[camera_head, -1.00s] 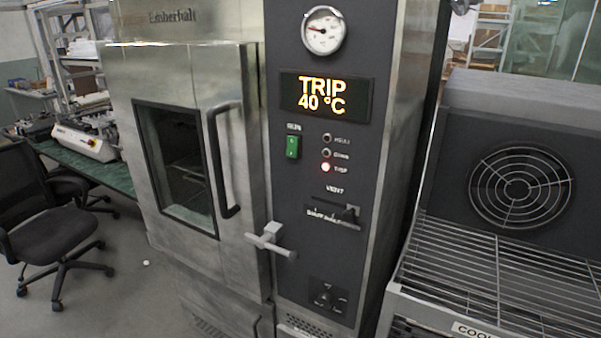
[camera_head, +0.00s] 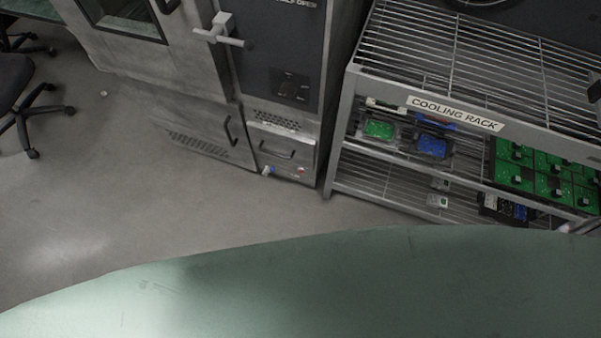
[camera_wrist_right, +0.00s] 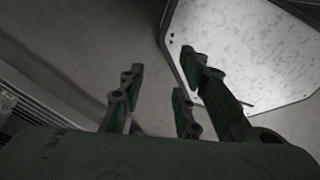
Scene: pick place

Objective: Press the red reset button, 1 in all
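A small red spot (camera_head: 301,170) shows low on the front of the tall steel oven, below a drawer handle (camera_head: 278,150). It may be the red reset button, but it is too small to tell. A small blue spot (camera_head: 272,170) is to its left. My right gripper (camera_wrist_right: 160,77) shows in the right wrist view, with its dark green fingers spread apart and nothing between them. It is not clearly seen in the head view. My left gripper is in neither view.
The oven's lower door (camera_head: 185,110) and T-shaped latch (camera_head: 222,32) are left of centre. A metal cooling rack (camera_head: 340,130) holding green and blue boards stands close on the right. A black chair (camera_head: 22,100) is at far left. Grey floor (camera_head: 130,200) before the oven is clear.

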